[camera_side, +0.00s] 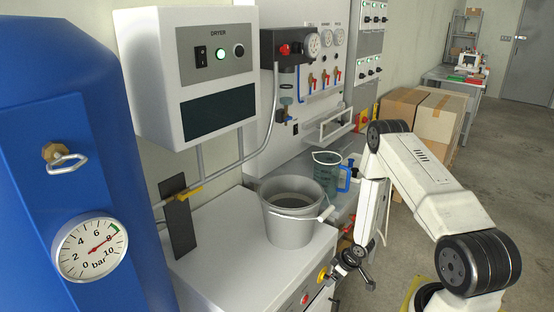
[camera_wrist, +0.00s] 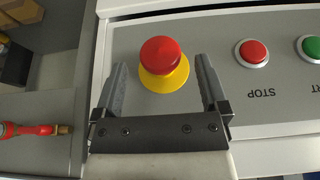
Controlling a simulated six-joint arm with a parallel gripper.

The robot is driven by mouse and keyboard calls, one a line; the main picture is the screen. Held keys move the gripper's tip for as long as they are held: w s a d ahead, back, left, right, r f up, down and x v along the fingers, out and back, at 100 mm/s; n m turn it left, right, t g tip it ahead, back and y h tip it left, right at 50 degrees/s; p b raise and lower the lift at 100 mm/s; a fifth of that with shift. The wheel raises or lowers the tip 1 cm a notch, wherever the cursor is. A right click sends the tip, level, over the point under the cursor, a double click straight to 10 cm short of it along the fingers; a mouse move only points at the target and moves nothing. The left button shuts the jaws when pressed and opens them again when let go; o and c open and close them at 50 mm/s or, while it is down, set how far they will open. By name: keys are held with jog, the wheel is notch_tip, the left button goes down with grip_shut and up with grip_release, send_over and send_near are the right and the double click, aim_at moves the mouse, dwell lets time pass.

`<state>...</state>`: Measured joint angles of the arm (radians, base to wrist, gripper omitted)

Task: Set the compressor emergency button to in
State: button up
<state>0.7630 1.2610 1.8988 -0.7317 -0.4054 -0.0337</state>
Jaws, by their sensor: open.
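The compressor emergency button (camera_wrist: 160,54) is a red mushroom head on a yellow collar, on a light grey panel in the upper middle of the wrist view. The red head stands out from its collar. In the side view the button (camera_side: 322,275) shows small on the front of the compressor cabinet. My gripper (camera_wrist: 160,75) is open, its two dark fingers either side of the button with gaps, holding nothing. In the side view my gripper (camera_side: 345,268) is just right of the button, partly hard to make out.
A red STOP button (camera_wrist: 254,52) and a green start button (camera_wrist: 311,47) sit right of the emergency button. A grey bucket (camera_side: 292,222) stands on the cabinet top. A red-handled part (camera_wrist: 28,130) lies at the left of the wrist view.

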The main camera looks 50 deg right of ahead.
jog(key=shift+x, duration=1.05)
grip_shut()
